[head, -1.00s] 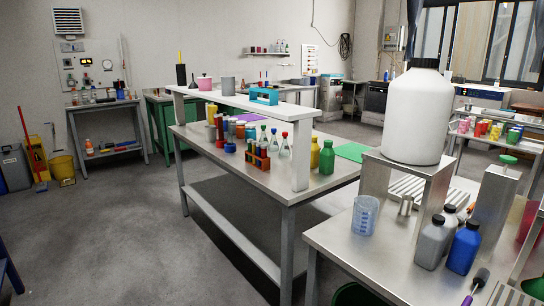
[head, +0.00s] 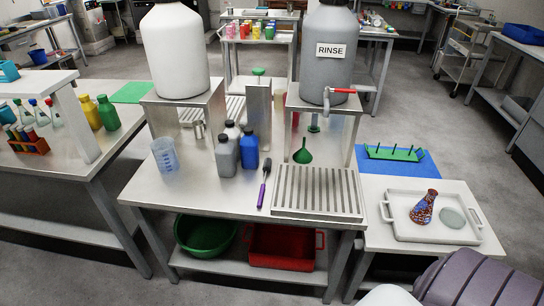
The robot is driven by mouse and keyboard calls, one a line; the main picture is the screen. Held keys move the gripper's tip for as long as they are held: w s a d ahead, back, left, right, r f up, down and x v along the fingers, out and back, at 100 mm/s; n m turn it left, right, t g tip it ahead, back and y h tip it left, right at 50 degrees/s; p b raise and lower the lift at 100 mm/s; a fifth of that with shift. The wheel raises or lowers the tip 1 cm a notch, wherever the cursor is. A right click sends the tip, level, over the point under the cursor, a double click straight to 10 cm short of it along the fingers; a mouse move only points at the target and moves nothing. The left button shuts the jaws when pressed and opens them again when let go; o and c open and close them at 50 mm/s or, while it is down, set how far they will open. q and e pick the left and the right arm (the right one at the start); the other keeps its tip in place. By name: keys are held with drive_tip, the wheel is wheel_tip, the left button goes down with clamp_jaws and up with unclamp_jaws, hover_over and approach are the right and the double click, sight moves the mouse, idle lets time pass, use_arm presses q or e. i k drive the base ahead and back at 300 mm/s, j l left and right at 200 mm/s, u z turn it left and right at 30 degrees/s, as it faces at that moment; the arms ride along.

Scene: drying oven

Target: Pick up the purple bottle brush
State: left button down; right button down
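The purple bottle brush (head: 262,191) lies on the steel table (head: 216,206), just left of the slatted draining rack (head: 316,191). Its purple handle points to the front edge and its dark head points to the back, near the blue bottle. Nothing touches it from above. Neither of my grippers is in view, so whether they are open or shut is hidden.
A blue bottle (head: 249,150), a grey bottle (head: 226,157) and a clear blue beaker (head: 165,156) stand behind and left of the brush. The tabletop in front of the beaker is clear.

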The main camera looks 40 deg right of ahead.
sight(266, 168)
drive_tip(key=z, duration=1.05)
